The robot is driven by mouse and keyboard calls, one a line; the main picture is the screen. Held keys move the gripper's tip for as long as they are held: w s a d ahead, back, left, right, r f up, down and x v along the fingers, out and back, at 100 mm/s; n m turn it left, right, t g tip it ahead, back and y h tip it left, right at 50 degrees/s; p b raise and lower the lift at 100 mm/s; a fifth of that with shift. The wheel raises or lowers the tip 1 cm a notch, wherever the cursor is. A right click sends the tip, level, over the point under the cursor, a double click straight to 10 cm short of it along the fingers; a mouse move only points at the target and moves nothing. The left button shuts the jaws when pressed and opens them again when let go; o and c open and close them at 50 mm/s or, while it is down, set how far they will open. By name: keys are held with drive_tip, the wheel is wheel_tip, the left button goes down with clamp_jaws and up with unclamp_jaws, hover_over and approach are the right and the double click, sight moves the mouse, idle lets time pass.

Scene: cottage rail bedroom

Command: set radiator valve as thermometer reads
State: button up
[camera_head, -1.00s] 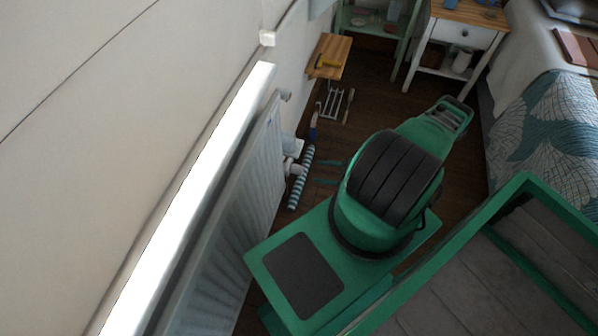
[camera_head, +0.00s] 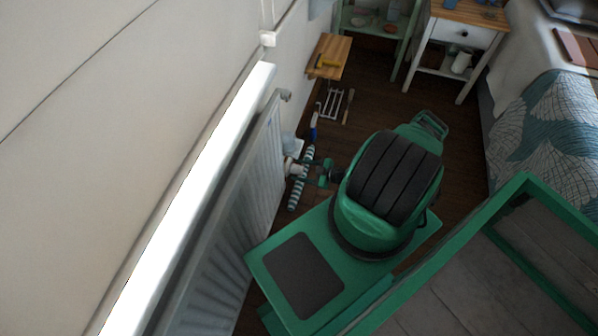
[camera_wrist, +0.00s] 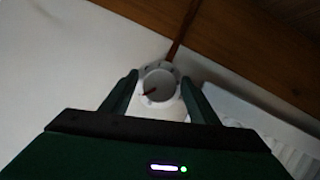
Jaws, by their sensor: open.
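The white radiator valve (camera_wrist: 160,84) shows in the wrist view as a round knob with a dark red pointer mark toward its lower left. My gripper (camera_wrist: 160,92) is open, with one dark green finger on each side of the knob in that view; I cannot tell whether they touch it. In the head view my gripper (camera_head: 306,172) is beside the valve (camera_head: 291,168), low at the radiator's far end. The white ribbed radiator (camera_head: 235,215) runs along the left wall. I cannot make out a thermometer or its reading.
A striped roll (camera_head: 293,194) lies on the floor by the valve. A wooden wall shelf (camera_head: 328,58) and a white rack (camera_head: 335,103) are beyond. A white side table (camera_head: 462,38) and the bed (camera_head: 545,130) stand right, with dark floor between.

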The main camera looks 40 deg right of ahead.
drive_tip(key=c, duration=1.1)
drive_tip(key=shift+o, duration=0.3)
drive_tip(key=shift+a, duration=0.15)
drive_tip(key=m+g+y, duration=0.1)
drive_tip(key=m, duration=0.1)
drive_tip(key=shift+m+g, duration=0.3)
drive_tip(key=m+g+y, duration=0.1)
drive_tip(key=m+y, duration=0.1)
drive_tip(key=m, duration=0.1)
drive_tip(key=shift+d+f, duration=0.1)
drive_tip(key=shift+d, duration=0.1)
